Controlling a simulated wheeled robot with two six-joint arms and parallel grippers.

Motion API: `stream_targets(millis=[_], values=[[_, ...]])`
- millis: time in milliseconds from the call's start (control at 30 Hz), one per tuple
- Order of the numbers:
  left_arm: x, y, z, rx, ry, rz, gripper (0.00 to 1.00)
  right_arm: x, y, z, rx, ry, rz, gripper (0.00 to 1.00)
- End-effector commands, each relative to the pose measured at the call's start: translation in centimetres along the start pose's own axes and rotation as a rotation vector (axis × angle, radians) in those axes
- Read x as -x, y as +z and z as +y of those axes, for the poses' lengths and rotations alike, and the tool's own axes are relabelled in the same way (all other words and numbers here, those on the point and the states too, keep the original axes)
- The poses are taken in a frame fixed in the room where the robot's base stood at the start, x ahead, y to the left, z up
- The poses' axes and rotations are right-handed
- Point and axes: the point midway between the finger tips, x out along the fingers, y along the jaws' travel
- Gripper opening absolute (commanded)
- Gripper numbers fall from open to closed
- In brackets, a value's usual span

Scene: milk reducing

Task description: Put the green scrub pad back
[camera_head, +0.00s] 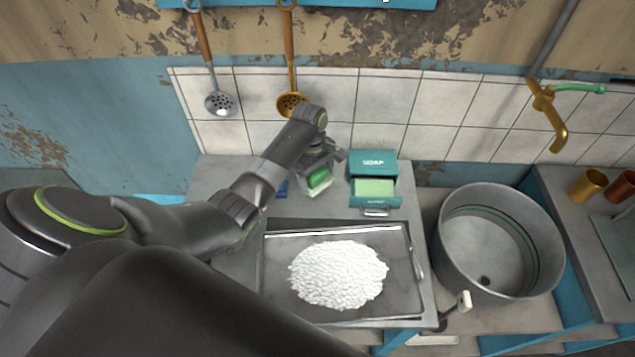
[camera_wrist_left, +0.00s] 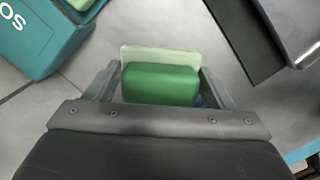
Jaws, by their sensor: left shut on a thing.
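The green scrub pad (camera_head: 318,180) is at the back of the counter, left of the soap box. It also shows in the left wrist view (camera_wrist_left: 160,84), with a paler green layer or piece along its far edge. My left gripper (camera_head: 320,172) is shut on the pad, with one finger on each side of it in the left wrist view (camera_wrist_left: 160,75). The pad's underside is hidden, so I cannot tell whether it touches the counter. My right gripper is not in view.
A teal soap box (camera_head: 373,162) with a pale green bar stands right of the pad. A metal tray (camera_head: 400,290) with white grains lies in front. A small blue thing (camera_head: 282,188) is partly hidden by my arm. A round metal basin (camera_head: 450,235) stands at right.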

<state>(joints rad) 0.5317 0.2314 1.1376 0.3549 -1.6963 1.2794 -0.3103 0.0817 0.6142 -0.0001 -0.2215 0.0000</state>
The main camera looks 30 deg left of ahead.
Motion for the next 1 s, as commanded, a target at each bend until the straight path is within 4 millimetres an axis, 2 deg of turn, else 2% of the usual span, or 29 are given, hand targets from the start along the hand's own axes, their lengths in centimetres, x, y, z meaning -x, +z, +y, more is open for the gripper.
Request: stream_targets(millis=[100, 233, 667, 700, 867, 1000], values=[[-1.8, -0.2, -0.1, 0.002, -0.003, -0.001, 0.4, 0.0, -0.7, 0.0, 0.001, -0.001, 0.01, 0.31], [-3.2, -0.3, -0.1, 0.0, -0.002, -0.001, 0.4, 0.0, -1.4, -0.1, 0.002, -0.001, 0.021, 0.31], [-3.9, -0.4, -0.1, 0.0, -0.001, -0.001, 0.4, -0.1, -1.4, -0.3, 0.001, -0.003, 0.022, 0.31], [-3.9, -0.4, -0.1, 0.0, -0.001, 0.0, 0.79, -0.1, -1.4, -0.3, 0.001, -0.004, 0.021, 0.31], [-3.8, -0.4, -0.1, 0.0, -0.001, 0.0, 0.98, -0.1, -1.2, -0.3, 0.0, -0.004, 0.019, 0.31], [-3.8, -0.4, -0.1, 0.0, -0.001, 0.0, 0.98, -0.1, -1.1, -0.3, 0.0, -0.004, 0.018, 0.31]])
